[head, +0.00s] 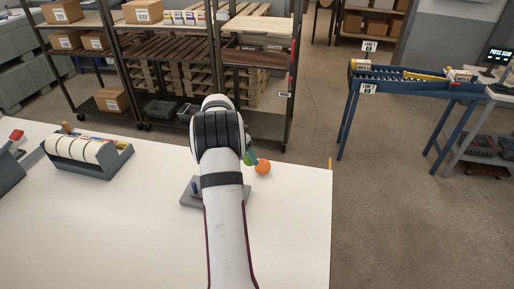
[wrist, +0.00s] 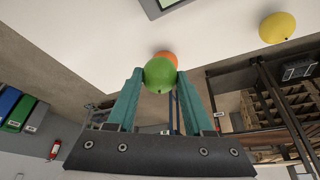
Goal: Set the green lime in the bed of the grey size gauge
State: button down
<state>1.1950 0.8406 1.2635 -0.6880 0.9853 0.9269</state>
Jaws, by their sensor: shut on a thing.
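The green lime (wrist: 160,75) sits between the two teal fingertips of my gripper (wrist: 159,73) in the wrist view, and the gripper is shut on it. A grey device (head: 188,197), which looks like the size gauge, lies on the white table, left of my arm. My arm covers much of it, so its bed is not clearly visible.
An orange fruit (head: 263,167) rests on the white table (head: 295,225), right of my arm, and shows behind the lime in the wrist view (wrist: 166,55). A yellow fruit (wrist: 277,27) shows in the wrist view. A tape dispenser (head: 88,158) stands at left. The table's front right is clear.

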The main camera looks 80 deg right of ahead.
jog(key=w+a+m+g+y, duration=0.2)
jog(key=w+a+m, duration=0.4)
jog(key=a, duration=0.4)
jog(key=shift+s+a+f, duration=0.1)
jog(key=shift+a+f, duration=0.05)
jog(key=shift+f, duration=2.9)
jog(key=shift+f, duration=0.3)
jog(key=shift+f, duration=0.4)
jog(key=shift+c, duration=1)
grip_release()
jog(key=shift+r, duration=0.1)
